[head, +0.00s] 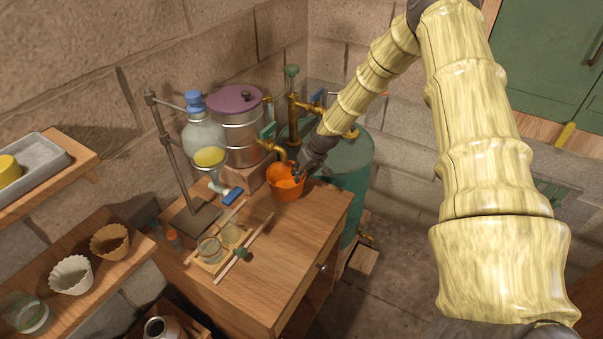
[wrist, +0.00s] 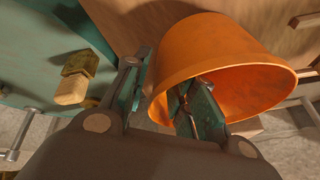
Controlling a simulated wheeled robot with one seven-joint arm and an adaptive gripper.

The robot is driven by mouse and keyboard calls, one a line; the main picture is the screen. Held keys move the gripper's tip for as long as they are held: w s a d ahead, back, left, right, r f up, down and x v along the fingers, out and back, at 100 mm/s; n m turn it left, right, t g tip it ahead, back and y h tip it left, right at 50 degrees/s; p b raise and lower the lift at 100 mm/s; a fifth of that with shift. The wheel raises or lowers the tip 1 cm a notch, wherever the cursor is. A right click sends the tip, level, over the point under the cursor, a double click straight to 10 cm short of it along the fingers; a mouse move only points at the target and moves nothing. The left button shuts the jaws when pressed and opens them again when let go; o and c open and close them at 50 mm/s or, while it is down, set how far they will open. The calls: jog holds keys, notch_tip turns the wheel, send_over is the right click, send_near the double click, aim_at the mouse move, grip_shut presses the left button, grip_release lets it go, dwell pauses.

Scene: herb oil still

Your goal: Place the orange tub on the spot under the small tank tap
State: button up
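The orange tub (head: 286,184) is at the back right of the wooden cabinet top, mouth up, in front of the small tank's brass tap (head: 271,147). I cannot tell whether its base touches the wood. The small tank (head: 241,135) is silver with a purple lid and stands on a wooden block. My gripper (head: 302,170) is at the tub's right rim. In the wrist view, my gripper (wrist: 168,98) has one finger outside the tub (wrist: 205,55) and one inside, closed on its wall. The spot under the tap is not visible.
A green tank (head: 347,165) stands right of the cabinet. A glass flask (head: 205,140) on a stand is left of the small tank. Glass jars (head: 210,249) and pale rods lie at the front left. The cabinet top's (head: 285,240) front right is clear.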

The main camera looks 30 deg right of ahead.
jog(key=shift+r, duration=0.2)
jog(key=b+v, duration=0.3)
jog(key=v, duration=0.9)
dwell(0.4)
jog(key=shift+f, duration=0.1)
jog(key=shift+s, duration=0.1)
